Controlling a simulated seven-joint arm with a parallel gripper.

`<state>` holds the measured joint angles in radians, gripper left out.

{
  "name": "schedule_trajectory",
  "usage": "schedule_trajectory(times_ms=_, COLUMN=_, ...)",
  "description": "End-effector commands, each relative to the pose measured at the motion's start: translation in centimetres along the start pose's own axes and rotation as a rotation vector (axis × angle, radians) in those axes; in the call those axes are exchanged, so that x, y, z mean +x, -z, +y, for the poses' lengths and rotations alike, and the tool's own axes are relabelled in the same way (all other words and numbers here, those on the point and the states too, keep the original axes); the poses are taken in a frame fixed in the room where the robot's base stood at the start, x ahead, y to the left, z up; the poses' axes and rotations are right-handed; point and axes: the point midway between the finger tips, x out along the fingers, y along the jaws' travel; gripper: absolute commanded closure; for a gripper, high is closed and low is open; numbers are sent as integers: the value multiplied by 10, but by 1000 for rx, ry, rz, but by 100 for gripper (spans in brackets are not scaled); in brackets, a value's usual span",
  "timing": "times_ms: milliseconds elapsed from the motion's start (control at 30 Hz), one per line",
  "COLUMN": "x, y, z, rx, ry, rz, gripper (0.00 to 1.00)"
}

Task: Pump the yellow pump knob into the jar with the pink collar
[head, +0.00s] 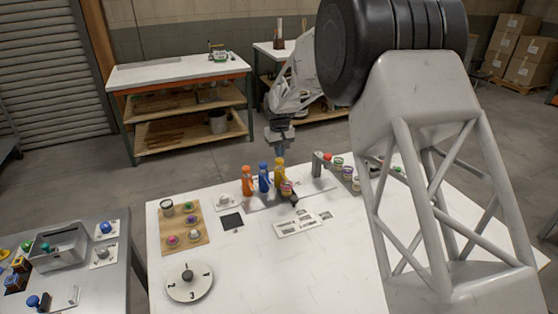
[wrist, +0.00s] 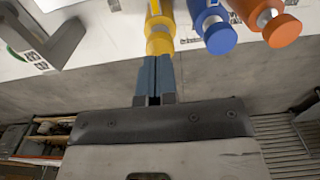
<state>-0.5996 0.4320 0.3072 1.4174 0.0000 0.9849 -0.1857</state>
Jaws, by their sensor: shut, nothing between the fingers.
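The yellow pump bottle (head: 279,174) stands at the right end of a row of three bottles on the white table. In the wrist view the yellow pump knob (wrist: 159,44) is at the top middle. A jar with a pinkish collar (head: 287,187) stands right in front of the yellow bottle; its exact colour is hard to tell. My gripper (head: 279,150) points down just above the yellow knob. In the wrist view my gripper (wrist: 155,60) has its fingers together and empty, with the tips lined up with the knob. Whether they touch is unclear.
A blue bottle (head: 264,178) and an orange bottle (head: 247,181) stand close left of the yellow one. A wooden board (head: 183,250) holds several jars. A grey post (head: 317,165) and more jars stand to the right. A numbered dial (head: 190,288) lies at the front left.

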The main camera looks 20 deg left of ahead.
Motion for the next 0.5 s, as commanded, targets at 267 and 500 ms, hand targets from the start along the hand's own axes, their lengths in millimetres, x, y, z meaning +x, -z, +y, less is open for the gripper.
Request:
schedule_trajectory(times_ms=267, x=6, y=0, z=0, rx=0, ry=0, rz=0, gripper=100)
schedule_trajectory(times_ms=500, x=12, y=0, z=0, rx=0, ry=0, rz=0, gripper=100)
